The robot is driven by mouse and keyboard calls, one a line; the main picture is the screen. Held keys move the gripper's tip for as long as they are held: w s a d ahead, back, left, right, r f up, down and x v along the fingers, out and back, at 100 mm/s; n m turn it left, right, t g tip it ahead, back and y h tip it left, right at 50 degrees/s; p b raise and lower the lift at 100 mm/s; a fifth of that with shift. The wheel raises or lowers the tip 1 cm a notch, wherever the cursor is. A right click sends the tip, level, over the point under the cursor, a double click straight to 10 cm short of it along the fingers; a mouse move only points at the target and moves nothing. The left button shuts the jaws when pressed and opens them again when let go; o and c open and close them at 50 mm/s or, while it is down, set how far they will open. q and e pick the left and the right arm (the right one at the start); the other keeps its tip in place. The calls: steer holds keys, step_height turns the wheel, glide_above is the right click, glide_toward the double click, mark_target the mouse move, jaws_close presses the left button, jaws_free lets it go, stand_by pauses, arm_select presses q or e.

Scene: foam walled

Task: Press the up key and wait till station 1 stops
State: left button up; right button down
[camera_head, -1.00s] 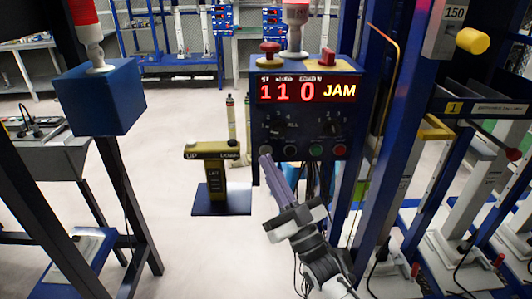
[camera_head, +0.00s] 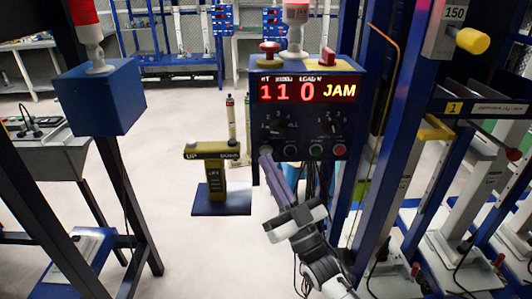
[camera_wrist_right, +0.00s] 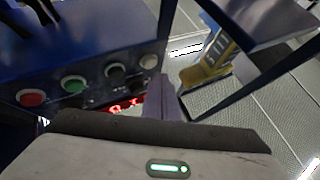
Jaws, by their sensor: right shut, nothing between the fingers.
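The yellow lift pedestal (camera_head: 212,150) stands on a dark blue base plate, with "UP" at the left of its top and "DOWN" at the right. It also shows in the right wrist view (camera_wrist_right: 207,68). The blue control box (camera_head: 300,122) has a lit display (camera_head: 307,89) reading "110 JAM" and a row of buttons below. My right gripper (camera_head: 266,157) is shut and empty, its tips at the lower left of the box, over or close to the leftmost button. In the right wrist view the fingers (camera_wrist_right: 160,95) are together beside the white button (camera_wrist_right: 147,62); contact cannot be told.
A yellow plate marked "1" (camera_head: 454,107) is on the rack at the right. A blue box (camera_head: 99,96) on a post stands left. A red mushroom knob (camera_head: 270,48) tops the control box. Green (camera_wrist_right: 74,84) and red (camera_wrist_right: 32,97) buttons are nearby. Floor at centre left is clear.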

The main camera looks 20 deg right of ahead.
steer(key=shift+w, duration=0.15)
steer(key=shift+w+d, duration=0.15)
steer(key=shift+w, duration=0.1)
steer(key=shift+w+d+b, duration=0.15)
steer(key=shift+w+b, duration=0.35)
steer(key=shift+b, duration=0.05)
stand_by(0.6)
steer(key=shift+s, duration=0.1)
steer(key=shift+s+a+p, duration=0.3)
steer(key=shift+s+p, duration=0.25)
steer(key=shift+s, duration=0.25)
steer(key=s+p, duration=0.1)
steer(key=s, duration=0.1)
steer(key=s+a+p, duration=0.1)
steer(key=s, duration=0.1)
steer(key=shift+s+a, duration=0.2)
steer(key=shift+s, duration=0.2)
